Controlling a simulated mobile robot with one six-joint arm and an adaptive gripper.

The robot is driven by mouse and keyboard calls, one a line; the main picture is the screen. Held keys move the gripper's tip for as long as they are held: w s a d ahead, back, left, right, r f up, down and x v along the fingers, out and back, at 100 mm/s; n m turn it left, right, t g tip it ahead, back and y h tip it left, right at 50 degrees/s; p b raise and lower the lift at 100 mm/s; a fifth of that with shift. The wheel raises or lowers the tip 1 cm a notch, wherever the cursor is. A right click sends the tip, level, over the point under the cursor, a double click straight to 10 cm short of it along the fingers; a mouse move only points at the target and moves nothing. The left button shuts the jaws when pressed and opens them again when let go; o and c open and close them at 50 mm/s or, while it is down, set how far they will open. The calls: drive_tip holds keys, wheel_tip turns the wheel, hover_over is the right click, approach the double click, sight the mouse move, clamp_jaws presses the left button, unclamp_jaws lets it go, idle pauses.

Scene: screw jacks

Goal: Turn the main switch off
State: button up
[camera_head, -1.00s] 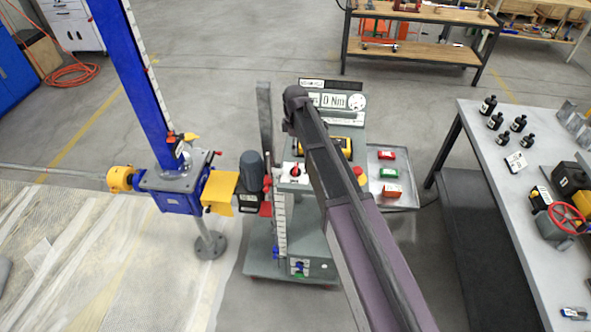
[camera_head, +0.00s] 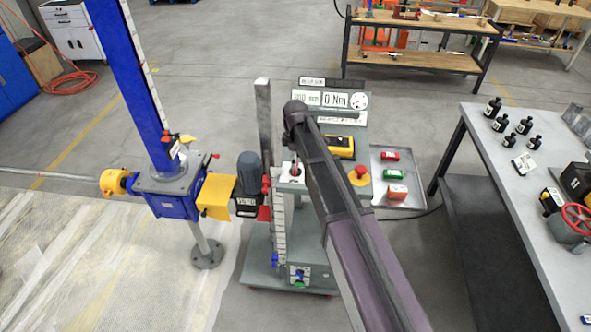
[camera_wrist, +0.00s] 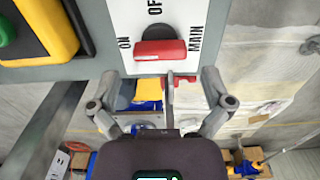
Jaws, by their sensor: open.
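The main switch is a red rotary knob (camera_wrist: 160,48) on a white plate (camera_wrist: 125,14) marked ON at the left, OFF at the top and MAIN at the right. The red bar of the knob lies level across the plate. In the head view the switch (camera_head: 294,170) is small on the grey control stand, left of my arm. My gripper (camera_wrist: 158,80) is open, with one finger on each side and just below the knob in the wrist view. No contact with the knob shows. In the head view my arm hides the gripper.
A yellow box with a green button (camera_wrist: 8,32) sits left of the switch plate; a red emergency button (camera_head: 359,173) stands right of my arm. A blue screw jack (camera_head: 175,190) with a motor (camera_head: 250,172) stands at left. A side tray (camera_head: 412,198) and workbench (camera_head: 500,150) are at right.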

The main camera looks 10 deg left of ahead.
drive_tip(key=shift+f+b, duration=1.15)
drive_tip(key=shift+f, duration=0.3)
drive_tip(key=c, duration=1)
